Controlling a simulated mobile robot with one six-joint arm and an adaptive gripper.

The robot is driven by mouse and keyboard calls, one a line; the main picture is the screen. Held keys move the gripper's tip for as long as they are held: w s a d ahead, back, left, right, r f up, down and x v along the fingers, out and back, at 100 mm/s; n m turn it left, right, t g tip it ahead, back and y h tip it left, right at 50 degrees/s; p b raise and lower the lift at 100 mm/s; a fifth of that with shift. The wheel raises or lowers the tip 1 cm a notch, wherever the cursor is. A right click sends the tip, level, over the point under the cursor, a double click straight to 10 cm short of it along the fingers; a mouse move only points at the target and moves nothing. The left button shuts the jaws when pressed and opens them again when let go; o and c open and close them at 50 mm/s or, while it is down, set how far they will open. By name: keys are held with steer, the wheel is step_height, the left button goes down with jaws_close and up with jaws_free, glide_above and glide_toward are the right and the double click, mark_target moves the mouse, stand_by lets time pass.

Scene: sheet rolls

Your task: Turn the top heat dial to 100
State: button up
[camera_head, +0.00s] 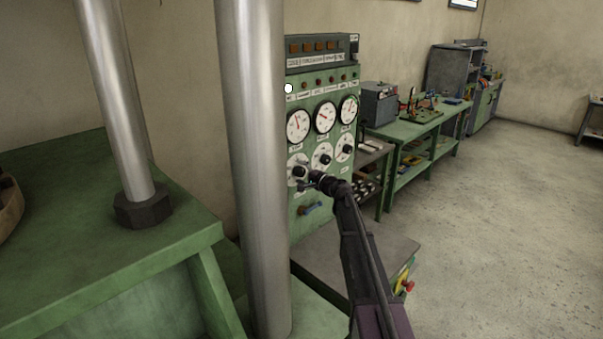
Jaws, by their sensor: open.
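A green control panel (307,208) stands against the wall in the middle of the view. Its lower row has three white dials with black knobs: a left dial (292,163), a middle dial (322,150) and a right dial (345,147). The labels are too small to read, so I cannot tell which is the top heat dial or what it is set to. My gripper (311,177) is open at the lower right of the left dial's knob and overlaps that dial in view. I cannot tell whether it touches the knob.
Three gauges (325,117) sit above the dials. A thick steel column (254,240) stands just left of the panel, close to it in view. A green press table (90,240) fills the left. Green workbenches (420,130) line the wall behind. The floor (500,230) at right is clear.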

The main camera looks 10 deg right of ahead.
steer(key=v, duration=1.2)
stand_by(0.5)
steer(key=s+a+f+n+g+h, duration=0.1)
steer(key=s+a+f+n+g, duration=0.4)
steer(key=s, duration=0.4)
steer(key=s+a+f+n+g+h, duration=0.2)
steer(key=s+a+f+n+g, duration=0.15)
steer(key=s+a+f, duration=0.45)
steer(key=s+d+f+n+g+h, duration=0.1)
steer(key=s+d+f+g+h, duration=0.1)
steer(key=s, duration=0.4)
steer(key=s+d+f+n+g+h, duration=0.1)
steer(key=s+d+g+h, duration=0.1)
steer(key=s, duration=0.4)
steer(key=s+d+f+n+g+h, duration=0.1)
steer(key=s+d+f+g+h, duration=0.1)
steer(key=s, duration=0.4)
steer(key=shift+s+d+f+h, duration=0.2)
steer(key=shift+s+f+h, duration=0.15)
steer(key=shift+h, duration=0.45)
